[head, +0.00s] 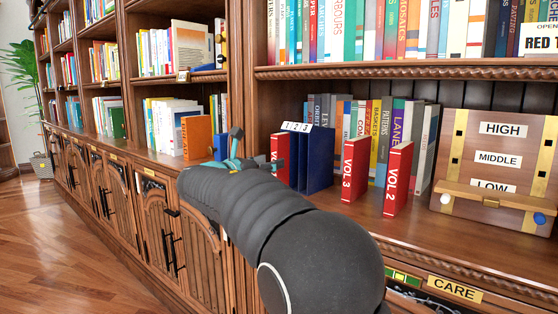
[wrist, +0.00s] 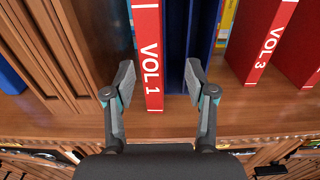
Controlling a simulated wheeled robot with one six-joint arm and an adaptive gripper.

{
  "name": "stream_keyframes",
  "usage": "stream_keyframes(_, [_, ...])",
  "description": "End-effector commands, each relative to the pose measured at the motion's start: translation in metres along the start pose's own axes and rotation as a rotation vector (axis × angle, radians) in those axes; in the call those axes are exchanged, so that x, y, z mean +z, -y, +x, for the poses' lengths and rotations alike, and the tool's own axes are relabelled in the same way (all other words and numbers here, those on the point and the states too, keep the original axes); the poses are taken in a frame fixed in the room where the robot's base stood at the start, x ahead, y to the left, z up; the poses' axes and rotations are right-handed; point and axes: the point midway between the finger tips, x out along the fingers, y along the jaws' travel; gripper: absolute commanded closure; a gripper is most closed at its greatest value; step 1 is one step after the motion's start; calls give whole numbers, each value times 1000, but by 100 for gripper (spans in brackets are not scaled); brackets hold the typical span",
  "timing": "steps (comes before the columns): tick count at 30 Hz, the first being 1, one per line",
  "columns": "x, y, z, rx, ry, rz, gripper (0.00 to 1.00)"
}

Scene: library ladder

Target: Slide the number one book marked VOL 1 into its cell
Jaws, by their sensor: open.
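The red VOL 1 book (wrist: 148,50) stands upright in the wrist view, spine towards me. It also shows as a red book (head: 280,150) at the left of the blue rack in the head view. The blue rack (head: 320,160) has a white 1 2 3 label strip on top. The book appears to be in its leftmost cell, under the 1, with the spine jutting out past the rack's front (wrist: 190,50). My gripper (wrist: 160,82) is open, its fingers on either side of the spine's lower part; I cannot tell whether they touch it. The book's back is hidden.
Red books VOL 3 (head: 354,168) and VOL 2 (head: 397,180) stand right of the rack. A wooden HIGH, MIDDLE, LOW box (head: 500,145) is further right. A wooden shelf upright (wrist: 75,45) is close on the left. Several books line the back.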

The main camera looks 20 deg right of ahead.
Motion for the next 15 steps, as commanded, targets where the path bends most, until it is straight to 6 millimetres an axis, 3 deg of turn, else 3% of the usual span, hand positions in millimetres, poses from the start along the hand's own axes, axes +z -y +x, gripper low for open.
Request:
stream_keyframes(6, [0,-1,-38,2,0,2,44])
stream_keyframes(15, [0,0,-54,0,0,2,44])
